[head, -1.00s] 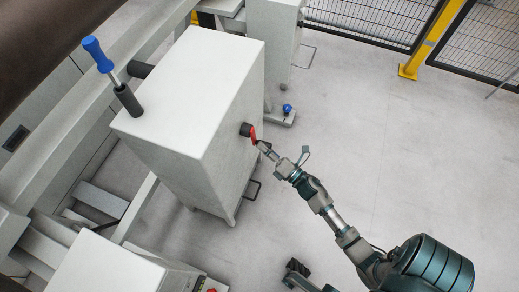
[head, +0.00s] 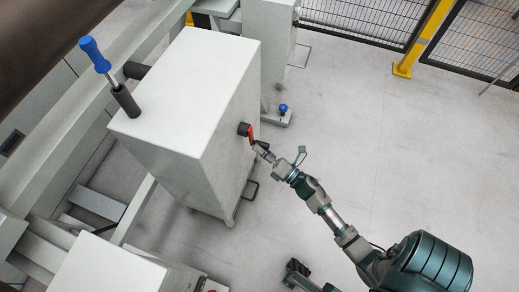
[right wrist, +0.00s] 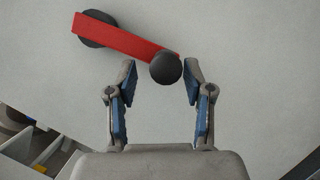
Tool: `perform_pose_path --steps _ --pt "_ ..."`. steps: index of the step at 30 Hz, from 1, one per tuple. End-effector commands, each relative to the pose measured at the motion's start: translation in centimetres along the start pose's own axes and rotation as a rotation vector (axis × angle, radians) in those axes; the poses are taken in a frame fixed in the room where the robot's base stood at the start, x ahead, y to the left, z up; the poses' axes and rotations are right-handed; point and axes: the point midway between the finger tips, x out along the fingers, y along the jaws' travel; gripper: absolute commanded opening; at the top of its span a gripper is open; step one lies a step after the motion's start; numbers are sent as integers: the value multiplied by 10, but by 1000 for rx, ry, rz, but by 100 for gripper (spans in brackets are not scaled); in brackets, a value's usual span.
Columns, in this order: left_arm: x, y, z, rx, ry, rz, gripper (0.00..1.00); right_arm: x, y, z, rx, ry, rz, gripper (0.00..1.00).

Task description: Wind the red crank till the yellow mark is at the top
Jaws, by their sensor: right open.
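The red crank (head: 251,134) is on the side face of a pale grey cabinet (head: 185,75). In the right wrist view the crank's red arm (right wrist: 130,40) slants from a dark hub (right wrist: 92,30) at the upper left down to a dark round knob (right wrist: 166,68). My right gripper (right wrist: 159,78) is open, with a finger on each side of the knob; it also shows at the crank in the head view (head: 262,149). I see no yellow mark.
A blue-handled tool (head: 95,55) stands in a dark holder on the cabinet's top. A blue knob (head: 283,108) sits on a low foot behind. A yellow post (head: 424,38) and mesh fence stand at the back. The floor right of the cabinet is clear.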

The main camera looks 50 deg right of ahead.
Motion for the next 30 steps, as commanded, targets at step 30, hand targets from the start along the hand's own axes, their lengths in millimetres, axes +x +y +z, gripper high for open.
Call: perform_pose_path --steps 30 --pt "1 -1 1 0 4 -1 40 -118 2 -4 -3 3 0 52"
